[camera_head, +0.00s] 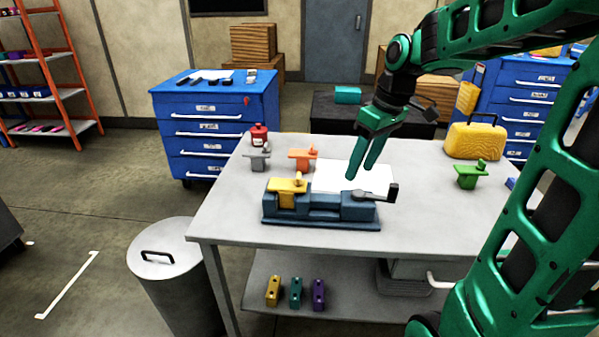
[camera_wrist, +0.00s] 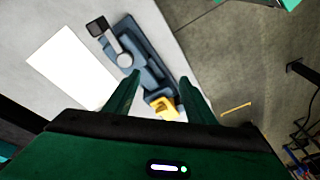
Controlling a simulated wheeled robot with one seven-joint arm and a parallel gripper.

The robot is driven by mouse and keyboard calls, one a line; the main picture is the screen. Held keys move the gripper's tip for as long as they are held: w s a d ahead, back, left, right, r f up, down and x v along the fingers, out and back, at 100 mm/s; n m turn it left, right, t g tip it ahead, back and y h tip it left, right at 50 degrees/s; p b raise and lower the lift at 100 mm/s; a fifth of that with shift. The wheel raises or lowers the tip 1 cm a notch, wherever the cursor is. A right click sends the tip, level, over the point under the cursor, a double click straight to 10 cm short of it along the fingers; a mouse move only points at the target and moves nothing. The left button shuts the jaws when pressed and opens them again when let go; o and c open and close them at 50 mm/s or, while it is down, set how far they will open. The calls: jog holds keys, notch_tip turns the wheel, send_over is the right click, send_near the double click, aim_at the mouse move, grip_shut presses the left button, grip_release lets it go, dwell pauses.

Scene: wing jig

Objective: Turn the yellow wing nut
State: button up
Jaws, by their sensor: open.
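A yellow T-shaped piece (camera_head: 287,187) with a small upright knob or wing on top sits on the left part of a blue-grey jig (camera_head: 322,217) on the table. I take it to be the yellow wing nut; its fine shape is too small to tell. A dark handle (camera_head: 390,192) sits at the jig's right end. My gripper (camera_head: 359,173) is open and empty, above and to the right of the yellow piece, apart from it.
Similar grey (camera_head: 259,158), orange (camera_head: 302,158) and green (camera_head: 470,175) pieces stand on the grey table (camera_head: 225,222). A white sheet (camera_head: 335,170) lies behind the jig. A red bottle (camera_head: 259,135) and yellow case (camera_head: 475,140) stand further back. The table's front left is clear.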

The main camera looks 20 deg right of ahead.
aim_at(299, 174)
jog(key=w+a+r+n+y, duration=0.1)
jog(key=w+a+n, duration=0.25)
jog(key=w, duration=0.25)
jog(key=w+a+n+y, duration=0.1)
jog(key=w+a+n, duration=0.2)
jog(key=w+n, duration=0.25)
jog(key=shift+m, duration=0.4)
jog(key=x, duration=0.6)
jog(key=w+x, duration=0.1)
jog(key=x, duration=0.3)
jog(key=shift+w, duration=0.1)
jog(key=shift+c, duration=0.3)
jog(key=c, duration=1)
